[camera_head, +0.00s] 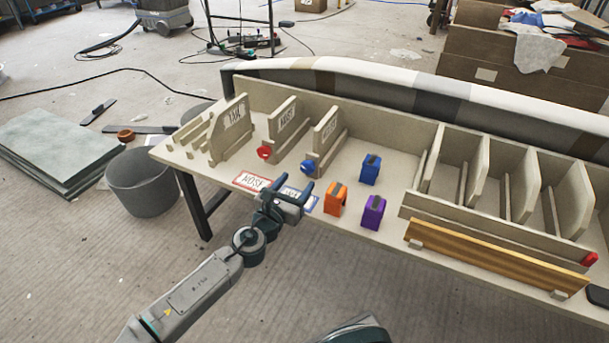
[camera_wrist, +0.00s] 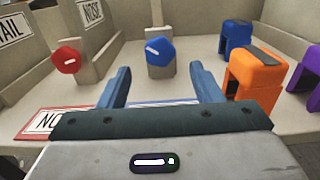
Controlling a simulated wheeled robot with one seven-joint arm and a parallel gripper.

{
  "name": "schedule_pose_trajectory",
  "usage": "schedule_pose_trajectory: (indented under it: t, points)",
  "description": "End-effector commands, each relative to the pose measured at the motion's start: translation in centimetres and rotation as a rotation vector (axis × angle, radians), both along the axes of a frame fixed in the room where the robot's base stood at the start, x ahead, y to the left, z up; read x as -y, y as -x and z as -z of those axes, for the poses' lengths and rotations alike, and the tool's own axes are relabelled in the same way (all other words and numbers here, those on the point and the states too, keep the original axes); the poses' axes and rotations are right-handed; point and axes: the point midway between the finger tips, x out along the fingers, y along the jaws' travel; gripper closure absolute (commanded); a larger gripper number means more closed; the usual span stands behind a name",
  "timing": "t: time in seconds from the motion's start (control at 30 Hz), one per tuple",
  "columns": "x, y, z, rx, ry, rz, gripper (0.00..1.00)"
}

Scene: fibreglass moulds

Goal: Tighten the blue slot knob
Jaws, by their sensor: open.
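The blue slot knob (camera_head: 307,167) sits on the front end of a low beige block, at the foot of an upright panel on the bench. In the wrist view the blue knob (camera_wrist: 160,51) is a faceted disc with a white mark, a little tilted from level. My gripper (camera_head: 292,187) is in front of the knob, over the bench's front edge. In the wrist view my gripper's blue fingers (camera_wrist: 160,88) are spread wide, with the knob ahead between them and apart from both. Nothing is between the fingers.
A red knob (camera_head: 264,153) is to the left. Orange (camera_head: 335,199), purple (camera_head: 373,212) and blue (camera_head: 370,169) clamp-like blocks stand to the right. A red-bordered label (camera_head: 251,181) lies on the bench. A grey bucket (camera_head: 145,184) stands on the floor at left.

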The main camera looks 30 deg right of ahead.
Motion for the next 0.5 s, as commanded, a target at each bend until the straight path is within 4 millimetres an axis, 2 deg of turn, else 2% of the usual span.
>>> schedule_pose_trajectory:
  t: [0.23,0.5]
  points:
    - [2.8,-2.1,0.2,0.002,-0.003,0.004,0.41]
    - [4.4,-3.3,0.1,0.002,-0.001,0.002,0.41]
